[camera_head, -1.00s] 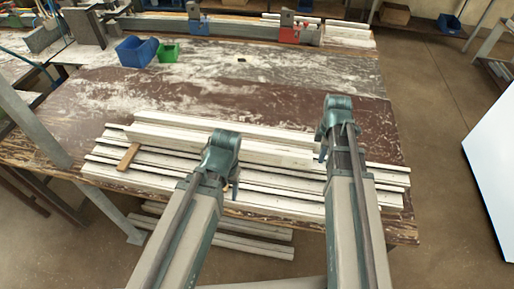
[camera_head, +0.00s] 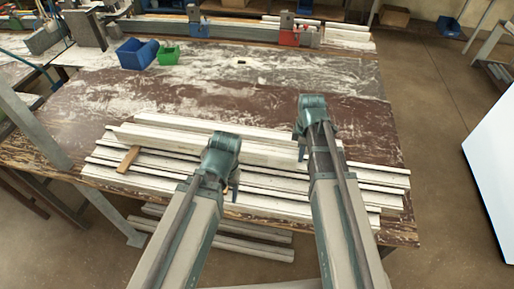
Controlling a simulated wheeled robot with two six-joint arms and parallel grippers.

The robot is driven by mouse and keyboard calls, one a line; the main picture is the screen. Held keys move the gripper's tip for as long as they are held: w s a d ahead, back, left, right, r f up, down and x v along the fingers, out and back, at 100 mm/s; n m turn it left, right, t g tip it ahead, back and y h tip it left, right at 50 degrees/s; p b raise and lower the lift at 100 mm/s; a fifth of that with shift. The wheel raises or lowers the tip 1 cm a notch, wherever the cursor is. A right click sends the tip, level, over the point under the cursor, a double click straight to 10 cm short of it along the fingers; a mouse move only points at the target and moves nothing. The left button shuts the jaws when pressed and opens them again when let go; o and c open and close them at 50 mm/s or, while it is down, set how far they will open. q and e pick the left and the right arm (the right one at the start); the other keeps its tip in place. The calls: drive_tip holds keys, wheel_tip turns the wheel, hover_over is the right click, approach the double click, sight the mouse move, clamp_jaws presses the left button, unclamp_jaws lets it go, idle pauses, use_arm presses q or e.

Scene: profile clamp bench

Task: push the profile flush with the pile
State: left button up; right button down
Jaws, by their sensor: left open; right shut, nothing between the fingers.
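A pale profile (camera_head: 165,140) lies on top of the pile of similar long white profiles (camera_head: 270,207) at the table's front. The profile's left end shows near the pile's left side; its right end is at my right gripper's fingers. My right gripper (camera_head: 301,148) is shut and empty, fingers pointing down at that right end; whether they touch it I cannot tell. My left gripper (camera_head: 231,188) is open, low over the front of the pile. Its arm hides part of the pile and the middle of the profile.
A small wooden strip (camera_head: 128,159) lies across the pile's left part. Blue (camera_head: 137,53) and green (camera_head: 168,55) bins stand at the back left. A clamp rail with a blue and a red clamp (camera_head: 289,37) runs along the back. The table's middle is clear.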

sight(269, 150)
drive_tip(key=shift+w+a, duration=0.55)
drive_tip(key=shift+a, duration=1.3)
drive_tip(key=shift+w+a, duration=0.5)
drive_tip(key=shift+a, duration=1.3)
drive_tip(key=shift+w+a, duration=0.55)
drive_tip(key=shift+a, duration=1.3)
drive_tip(key=shift+w+a, duration=0.15)
drive_tip(key=shift+a, duration=0.4)
drive_tip(key=shift+d, duration=0.1)
drive_tip(key=shift+s+d, duration=0.2)
drive_tip(key=shift+d, duration=0.5)
wheel_tip(269, 150, up, 7)
drive_tip(key=p, duration=0.7)
drive_tip(key=shift+r, duration=0.1)
